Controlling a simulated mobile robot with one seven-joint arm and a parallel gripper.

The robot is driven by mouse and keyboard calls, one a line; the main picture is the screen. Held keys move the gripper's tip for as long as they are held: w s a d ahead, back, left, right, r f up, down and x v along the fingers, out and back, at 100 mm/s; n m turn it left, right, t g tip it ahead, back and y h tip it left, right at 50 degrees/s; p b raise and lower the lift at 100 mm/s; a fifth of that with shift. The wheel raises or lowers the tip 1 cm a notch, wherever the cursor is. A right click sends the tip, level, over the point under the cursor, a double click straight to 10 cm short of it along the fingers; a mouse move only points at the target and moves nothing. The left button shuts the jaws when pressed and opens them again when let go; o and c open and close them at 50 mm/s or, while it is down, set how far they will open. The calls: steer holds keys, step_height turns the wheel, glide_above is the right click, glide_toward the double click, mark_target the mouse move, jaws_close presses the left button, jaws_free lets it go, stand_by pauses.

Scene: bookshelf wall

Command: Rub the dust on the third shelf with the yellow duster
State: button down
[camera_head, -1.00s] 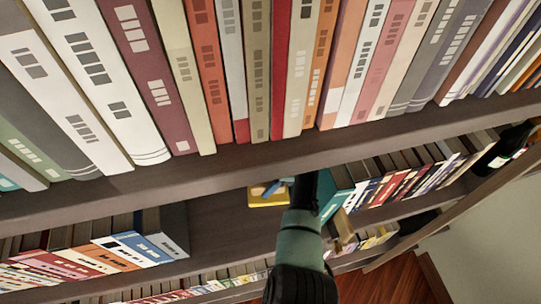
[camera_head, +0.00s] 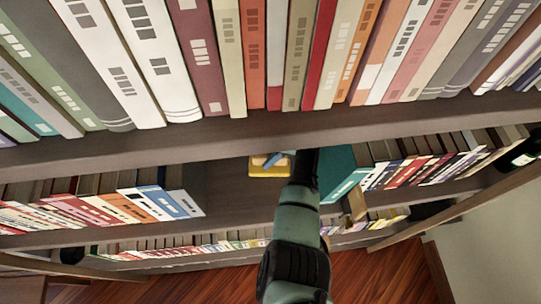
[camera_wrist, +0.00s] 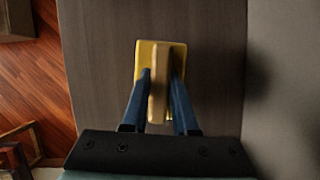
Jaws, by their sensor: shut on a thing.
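The yellow duster (camera_head: 262,169) is in the gap between books on the shelf below the big top row in the head view. In the wrist view the yellow duster (camera_wrist: 143,62) has a flat yellow base with a tan handle. My gripper (camera_wrist: 160,80) is shut on that handle, with one blue finger on each side. The shelf board (camera_wrist: 95,50) lies under the duster; I cannot tell if they touch. The same shelf board (camera_head: 230,190) shows bare beside the duster in the head view. No dust is distinguishable. My arm covers part of the shelf.
Books (camera_head: 160,203) stand left of the gap. A teal book (camera_head: 340,175) and more books stand close to my arm on the right. The upper shelf edge (camera_head: 200,139) overhangs the gap. A dark bottle (camera_head: 522,150) is at the far right.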

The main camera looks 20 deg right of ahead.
steer(key=shift+r, duration=2.4)
